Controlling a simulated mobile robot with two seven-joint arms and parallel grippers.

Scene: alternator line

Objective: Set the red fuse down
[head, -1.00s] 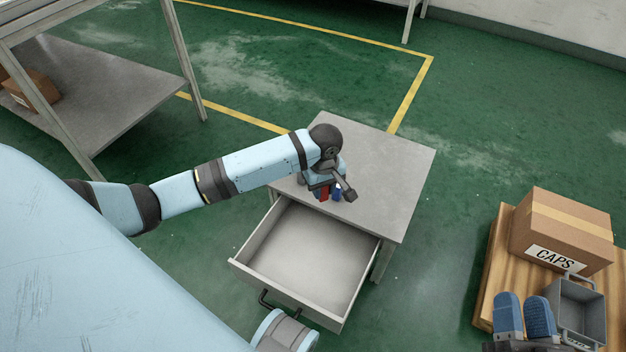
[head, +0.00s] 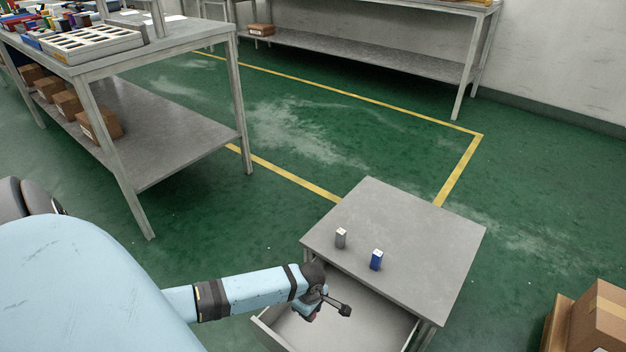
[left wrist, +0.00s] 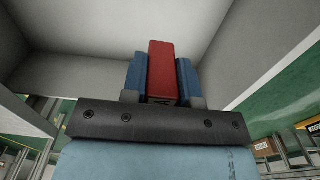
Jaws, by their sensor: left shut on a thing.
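The red fuse (left wrist: 162,72) is a red block between the two blue finger pads of my left gripper (left wrist: 161,80) in the left wrist view. My left gripper is shut on it. The pale drawer interior lies behind the fuse in the wrist view. Whether the fuse touches the drawer floor I cannot tell. My right gripper is out of view.
A blue block (head: 376,260) and a grey block (head: 341,238) stand upright on the small table (head: 415,225) near its drawer edge. A workbench (head: 150,55) with trays stands at upper left. A cardboard box (head: 600,318) is at lower right. The green floor between is clear.

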